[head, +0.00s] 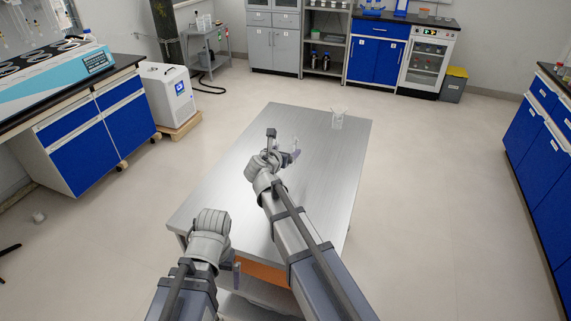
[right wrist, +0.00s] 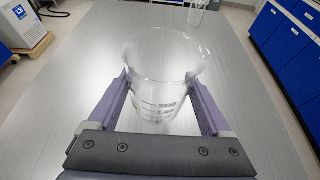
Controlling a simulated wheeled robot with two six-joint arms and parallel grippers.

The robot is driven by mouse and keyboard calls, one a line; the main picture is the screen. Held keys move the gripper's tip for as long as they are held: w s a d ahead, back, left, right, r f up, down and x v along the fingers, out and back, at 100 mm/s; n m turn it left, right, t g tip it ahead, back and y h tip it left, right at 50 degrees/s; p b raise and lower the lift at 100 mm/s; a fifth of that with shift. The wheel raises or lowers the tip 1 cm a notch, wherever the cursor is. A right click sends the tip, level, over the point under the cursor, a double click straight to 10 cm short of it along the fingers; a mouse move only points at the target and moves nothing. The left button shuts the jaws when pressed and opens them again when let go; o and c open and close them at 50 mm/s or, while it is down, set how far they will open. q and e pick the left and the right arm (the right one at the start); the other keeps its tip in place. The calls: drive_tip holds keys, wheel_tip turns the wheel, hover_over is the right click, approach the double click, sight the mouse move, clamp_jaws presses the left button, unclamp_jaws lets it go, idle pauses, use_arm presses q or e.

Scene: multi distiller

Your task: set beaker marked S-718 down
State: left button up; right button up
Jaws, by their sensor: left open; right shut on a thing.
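A clear glass beaker (right wrist: 165,85) stands upright between the purple fingers of my right gripper (right wrist: 165,105), which is shut on it. Printed marks show on its front wall, too small to read as S-718.
Another clear glass vessel (head: 337,120) stands at the table's far right end; it also shows in the right wrist view (right wrist: 197,12). The table top around my right gripper looks bare. Blue cabinets (head: 376,60) and a white box-shaped machine (head: 168,95) stand away from the table.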

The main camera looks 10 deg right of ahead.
drive_tip(key=shift+f+b, duration=1.75)
drive_tip(key=shift+f, duration=0.1)
drive_tip(key=shift+f, duration=0.15)
drive_tip(key=o, duration=1.3)
drive_tip(key=shift+r, duration=0.25)
drive_tip(key=p+v, duration=0.4)
drive_tip(key=v, duration=0.6)
drive_tip(key=shift+s+a, duration=0.1)
drive_tip(key=shift+s, duration=0.05)
drive_tip(key=shift+p+v, duration=0.3)
drive_tip(key=shift+v, duration=0.55)
